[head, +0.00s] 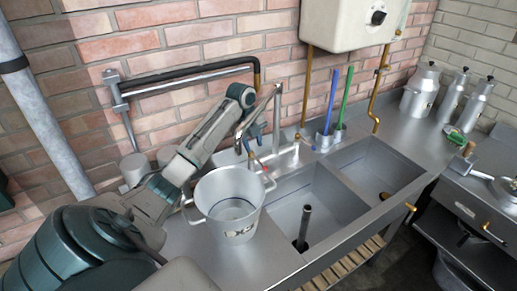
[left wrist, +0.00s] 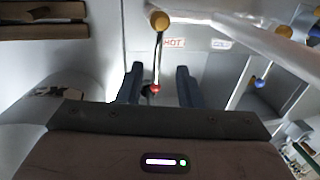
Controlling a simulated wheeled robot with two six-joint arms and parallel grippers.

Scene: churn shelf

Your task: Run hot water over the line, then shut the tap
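The tap (head: 278,105) stands behind the sinks with a bent metal spout. Its hot lever, with a red tip (head: 267,170), shows beside the pail's rim; in the left wrist view the red tip (left wrist: 155,89) is near the HOT label (left wrist: 173,43). The cold lever has a blue tip (head: 297,137). My left gripper (head: 254,137) is above and behind the pail, near the spout. In the left wrist view its two fingers (left wrist: 159,86) are apart, with the red tip appearing between them; contact cannot be told. No running water is visible. My right gripper is out of view.
A two-handled steel pail (head: 229,187) stands left of the double sink (head: 345,205). A standpipe (head: 304,228) rises in the near basin. Blue (head: 331,100) and green (head: 346,97) brushes stand behind. A white heater (head: 345,25) hangs above, and a black-sleeved pipe (head: 185,78) runs along the wall.

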